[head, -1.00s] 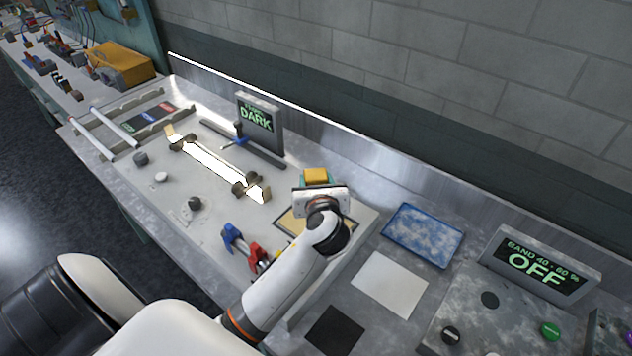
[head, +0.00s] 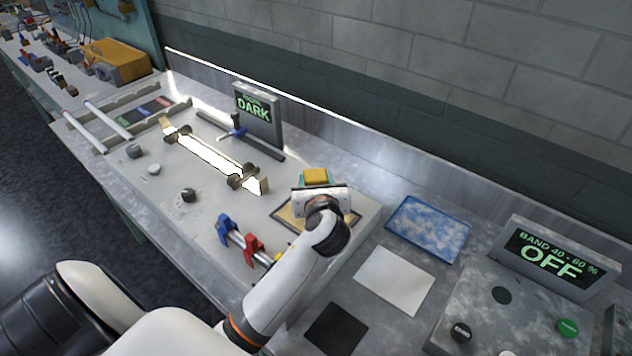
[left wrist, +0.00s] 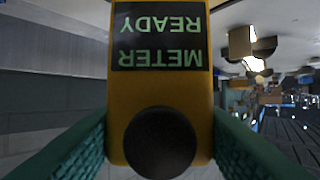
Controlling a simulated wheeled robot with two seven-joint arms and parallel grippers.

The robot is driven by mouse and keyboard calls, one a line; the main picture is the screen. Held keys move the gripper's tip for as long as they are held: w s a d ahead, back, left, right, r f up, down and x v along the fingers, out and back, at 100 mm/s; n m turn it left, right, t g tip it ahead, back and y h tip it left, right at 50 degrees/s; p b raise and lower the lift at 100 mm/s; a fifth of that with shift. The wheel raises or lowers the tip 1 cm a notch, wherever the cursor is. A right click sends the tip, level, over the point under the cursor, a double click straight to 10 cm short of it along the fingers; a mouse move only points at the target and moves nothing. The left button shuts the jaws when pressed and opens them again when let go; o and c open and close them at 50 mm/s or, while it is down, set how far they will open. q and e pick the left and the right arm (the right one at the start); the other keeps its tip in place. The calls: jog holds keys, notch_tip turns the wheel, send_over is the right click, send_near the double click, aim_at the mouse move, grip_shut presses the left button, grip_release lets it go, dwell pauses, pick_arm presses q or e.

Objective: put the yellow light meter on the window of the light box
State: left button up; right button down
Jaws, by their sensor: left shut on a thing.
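The yellow light meter (head: 315,176) is gripped by my left gripper (head: 316,186), above the back of the workbench, near a tan framed panel (head: 284,216). In the left wrist view the meter (left wrist: 160,90) fills the middle, its display reading METER READY upside down, with a round black disc below it. Teal finger pads press its two sides. A grey box (head: 478,318) at the right has a sign (head: 553,258) reading BAND 40 - 60 % OFF and a dark round spot (head: 501,295) on top. I cannot tell for certain which part is the window. My right gripper is not in view.
A sign reading DARK (head: 257,115) stands behind a bright glowing tube (head: 215,158). A red clamp (head: 253,249) and a blue clamp (head: 224,229) stand left of my arm. A blue tray (head: 428,228), a white sheet (head: 394,280) and a black square (head: 336,329) lie to its right.

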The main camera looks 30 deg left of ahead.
pick_arm(q)
jog(key=shift+f, duration=0.4)
jog(key=o, duration=1.2)
jog(key=b+v, duration=0.1)
jog(key=v, duration=1.1)
